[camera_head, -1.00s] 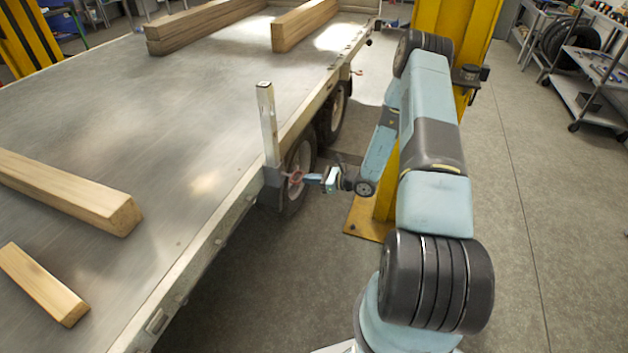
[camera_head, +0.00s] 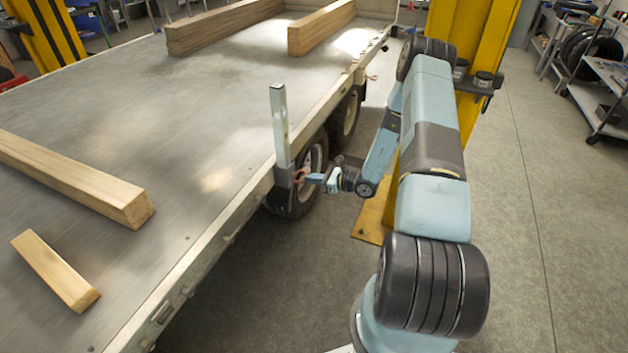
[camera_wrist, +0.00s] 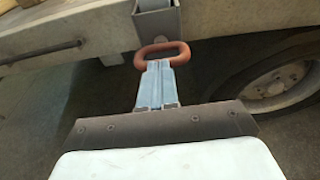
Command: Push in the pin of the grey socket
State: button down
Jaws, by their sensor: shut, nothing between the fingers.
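The grey socket (camera_wrist: 157,22) is fixed to the side of the trailer frame, with a metal stake standing up in it; in the head view the socket (camera_head: 284,176) is at the trailer's side edge. The pin shows as a red-orange loop handle (camera_wrist: 162,50) at the socket's lower front; its shaft is hidden. The handle also shows in the head view (camera_head: 300,175). My gripper (camera_wrist: 157,66) is shut and empty, its fingertips at the near bar of the loop. I cannot tell whether they touch it. My gripper shows small in the head view (camera_head: 311,178).
The metal stake (camera_head: 279,125) rises above the trailer bed (camera_head: 190,150). A wheel (camera_wrist: 280,85) is right of and below the socket. A yellow post (camera_head: 472,100) stands behind my arm. Wooden beams (camera_head: 75,178) lie on the bed.

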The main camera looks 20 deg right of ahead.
jog(key=v, duration=1.3)
jog(key=shift+d, duration=0.2)
jog(key=shift+f, duration=0.1)
jog(key=s+a+r+n+g+h, duration=0.1)
jog(key=s+a+r+n+g, duration=0.3)
jog(key=r, duration=0.6)
jog(key=s+a+r+n+g+h, duration=0.1)
jog(key=s+a+r+n+g, duration=0.1)
jog(key=a+r+n, duration=0.5)
jog(key=s+a+r+n+g, duration=0.1)
jog(key=s+r+n+g, duration=0.2)
jog(key=r, duration=0.9)
jog(key=s+r+n+t+h, duration=0.5)
jog(key=s+r+n+h, duration=0.5)
jog(key=s+r, duration=0.9)
jog(key=s+n, duration=0.1)
jog(key=s, duration=0.2)
jog(key=shift+r+n, duration=0.25)
jog(key=shift+n, duration=0.15)
jog(key=shift+a, duration=0.1)
